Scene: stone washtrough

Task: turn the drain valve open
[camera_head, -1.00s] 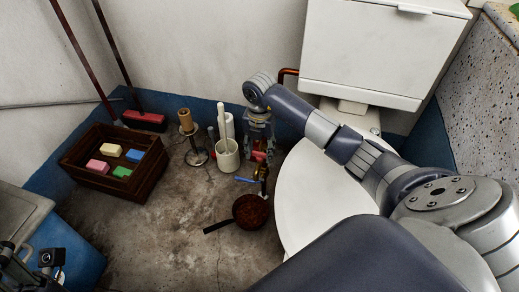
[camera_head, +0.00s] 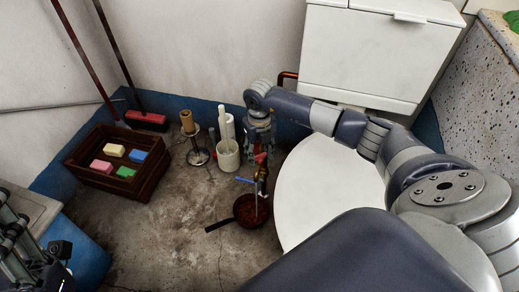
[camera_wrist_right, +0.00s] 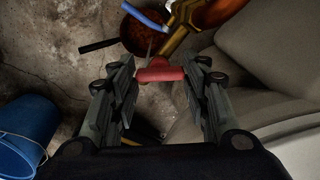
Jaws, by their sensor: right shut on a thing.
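A brass valve (camera_wrist_right: 181,32) with a red handle (camera_wrist_right: 160,74) and a blue lever (camera_wrist_right: 146,17) fills the top of the right wrist view. In the head view the red handle (camera_head: 261,157) is just below my right gripper (camera_head: 260,146), and the blue lever (camera_head: 244,179) points left. My right gripper is shut on the red handle, which lies crosswise between its fingertips (camera_wrist_right: 160,80). A thin pale streak (camera_wrist_right: 151,45) runs between the valve and the pan; I cannot tell what it is. My left gripper (camera_head: 22,245) shows partly at the lower left.
A brown round pan (camera_head: 250,211) with a black handle sits on the floor below the valve. A white holder (camera_head: 228,158) and a metal stand (camera_head: 197,156) are left of it. A wooden crate (camera_head: 118,185) holds colored blocks. A white rounded surface (camera_head: 330,190) stands right.

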